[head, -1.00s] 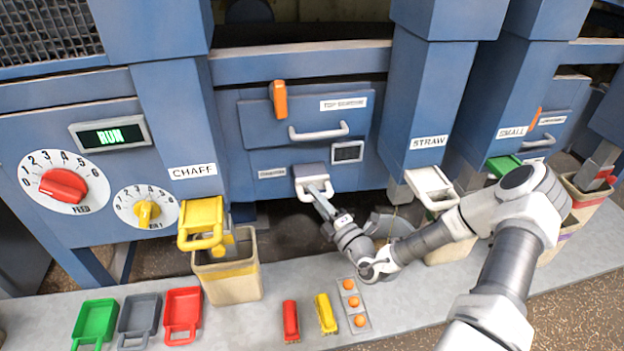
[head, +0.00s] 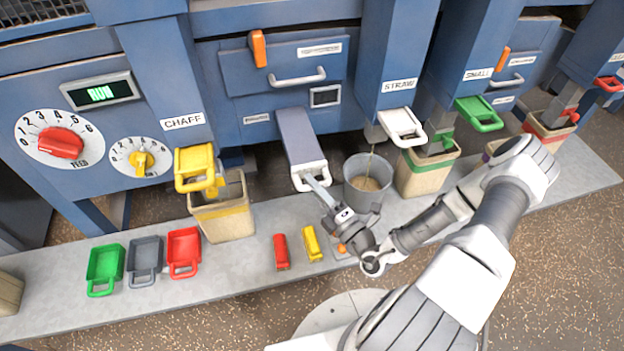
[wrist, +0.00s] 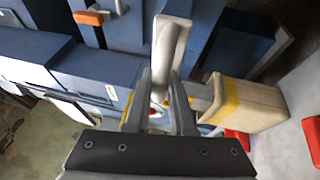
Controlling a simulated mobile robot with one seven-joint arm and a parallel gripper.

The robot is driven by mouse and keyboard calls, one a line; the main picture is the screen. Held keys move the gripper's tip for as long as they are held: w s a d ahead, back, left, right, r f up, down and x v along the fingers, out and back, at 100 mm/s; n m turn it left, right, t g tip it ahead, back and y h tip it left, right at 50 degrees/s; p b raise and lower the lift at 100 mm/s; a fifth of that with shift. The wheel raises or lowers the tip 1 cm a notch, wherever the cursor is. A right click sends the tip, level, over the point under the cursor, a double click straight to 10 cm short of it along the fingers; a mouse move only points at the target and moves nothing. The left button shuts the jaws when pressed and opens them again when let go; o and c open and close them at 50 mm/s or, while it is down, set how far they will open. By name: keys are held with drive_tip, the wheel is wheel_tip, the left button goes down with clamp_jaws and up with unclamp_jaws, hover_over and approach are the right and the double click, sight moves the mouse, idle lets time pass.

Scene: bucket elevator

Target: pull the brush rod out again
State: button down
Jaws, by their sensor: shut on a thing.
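The brush rod (head: 297,138) is a long grey bar with a white loop handle (head: 309,178) at its near end. It sticks well out of the blue machine front, below the small dark window. Whether its far end is still inside the machine I cannot tell. My gripper (head: 318,185) is shut on the handle. In the wrist view my gripper (wrist: 166,95) has its two fingers at the white handle (wrist: 172,45), which partly hides what lies behind it.
A grey bucket (head: 367,185) with grain stands close right of the rod. A yellow-banded bin (head: 222,215) stands left under the yellow CHAFF gate (head: 196,165). Red (head: 281,252) and yellow (head: 312,243) small pieces lie on the grey ledge, beside coloured scoops (head: 146,258).

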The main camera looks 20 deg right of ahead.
drive_tip(key=shift+s+f, duration=0.1)
drive_tip(key=shift+s, duration=0.15)
drive_tip(key=c, duration=0.8)
unclamp_jaws()
drive_tip(key=shift+o, duration=0.2)
